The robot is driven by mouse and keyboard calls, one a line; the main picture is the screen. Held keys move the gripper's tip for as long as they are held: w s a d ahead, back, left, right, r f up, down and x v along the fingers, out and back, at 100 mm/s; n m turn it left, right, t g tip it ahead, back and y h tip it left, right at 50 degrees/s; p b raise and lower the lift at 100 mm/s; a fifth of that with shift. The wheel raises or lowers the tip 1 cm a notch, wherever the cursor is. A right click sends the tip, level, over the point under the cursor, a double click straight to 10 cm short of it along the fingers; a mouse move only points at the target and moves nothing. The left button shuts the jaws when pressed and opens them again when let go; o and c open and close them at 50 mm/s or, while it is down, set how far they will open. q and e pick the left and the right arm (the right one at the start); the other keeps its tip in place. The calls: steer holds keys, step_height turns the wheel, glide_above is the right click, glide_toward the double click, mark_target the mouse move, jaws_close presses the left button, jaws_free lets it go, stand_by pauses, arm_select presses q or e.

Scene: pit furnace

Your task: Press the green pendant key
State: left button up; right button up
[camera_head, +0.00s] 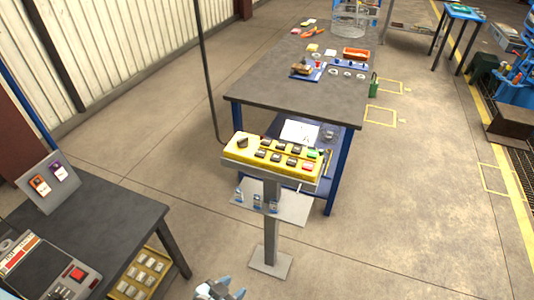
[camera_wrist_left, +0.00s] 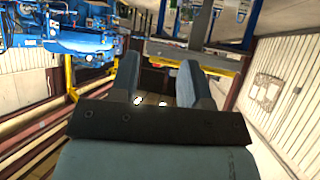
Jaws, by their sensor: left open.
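The yellow pendant (camera_head: 272,154) lies on a tray on top of a grey post in the middle of the head view. It has several dark keys, a red key (camera_head: 308,166) and a green key (camera_head: 312,153) at its right end. A black knob sits at its left end. My left gripper (camera_head: 220,290) shows at the bottom edge of the head view, low and well apart from the pendant. In the left wrist view its two fingers (camera_wrist_left: 156,80) are spread with nothing between them. My right gripper is not in view.
A grey workbench (camera_head: 290,85) with parts and small trays stands behind the pendant. A dark table (camera_head: 90,225) with a control box (camera_head: 50,270) stands at the left. A grey shelf (camera_head: 285,211) juts from the post.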

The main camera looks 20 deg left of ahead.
arm_select(q)
jaws_close()
steer(key=shift+d, duration=0.1)
stand_by(1.6)
